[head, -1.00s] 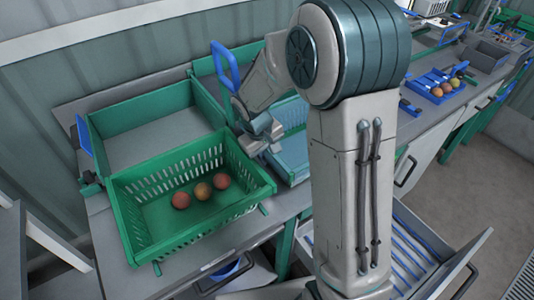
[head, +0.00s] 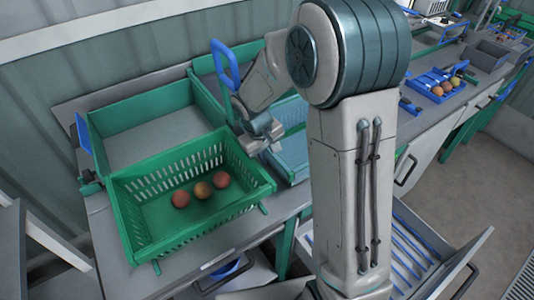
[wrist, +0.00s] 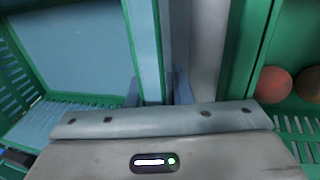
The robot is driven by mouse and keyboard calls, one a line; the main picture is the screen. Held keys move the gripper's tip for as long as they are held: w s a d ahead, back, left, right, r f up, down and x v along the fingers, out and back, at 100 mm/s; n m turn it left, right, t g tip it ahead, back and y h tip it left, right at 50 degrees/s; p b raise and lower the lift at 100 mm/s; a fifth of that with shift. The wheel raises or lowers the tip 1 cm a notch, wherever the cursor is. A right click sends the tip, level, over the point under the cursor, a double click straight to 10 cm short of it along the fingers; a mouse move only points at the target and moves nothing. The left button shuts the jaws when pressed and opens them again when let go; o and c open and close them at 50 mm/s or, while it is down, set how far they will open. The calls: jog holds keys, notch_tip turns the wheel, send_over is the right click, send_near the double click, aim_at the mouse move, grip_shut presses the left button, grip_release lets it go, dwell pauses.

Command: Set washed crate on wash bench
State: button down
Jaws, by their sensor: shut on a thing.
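A pale blue crate (head: 292,143) stands on the bench, partly hidden behind my arm. In the wrist view the blue crate (wrist: 75,55) fills the left side, with a slotted green-edged wall. My gripper (head: 264,140) points down at the crate's left wall. In the wrist view my gripper's fingers (wrist: 160,90) sit on either side of that wall's upper edge, shut on it. Whether the crate's base touches the bench (head: 100,228) cannot be seen.
A green crate (head: 128,222) with several round red-orange tomatoes (head: 202,190) stands close left of my gripper. An open green-walled bay (head: 125,118) lies behind it. Further right are a blue tray of tomatoes (head: 425,88) and a grey bin (head: 486,56).

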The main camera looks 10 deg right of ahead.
jog(key=shift+f, duration=0.25)
jog(key=c, duration=1.2)
grip_release()
jog(key=c, duration=0.3)
jog(key=shift+c, duration=0.2)
jog(key=shift+w+d+p+v, duration=0.1)
jog(key=shift+d+p+v, duration=0.1)
jog(key=shift+p+v, duration=0.75)
jog(key=shift+w+d+p+v, duration=0.1)
jog(key=shift+d+p+v, duration=0.3)
jog(key=shift+v, duration=0.9)
jog(key=shift+w+d+p+v, duration=0.1)
jog(key=shift+p+v, duration=0.75)
jog(key=shift+v, duration=0.3)
jog(key=shift+s+r, duration=0.1)
jog(key=shift+r, duration=0.1)
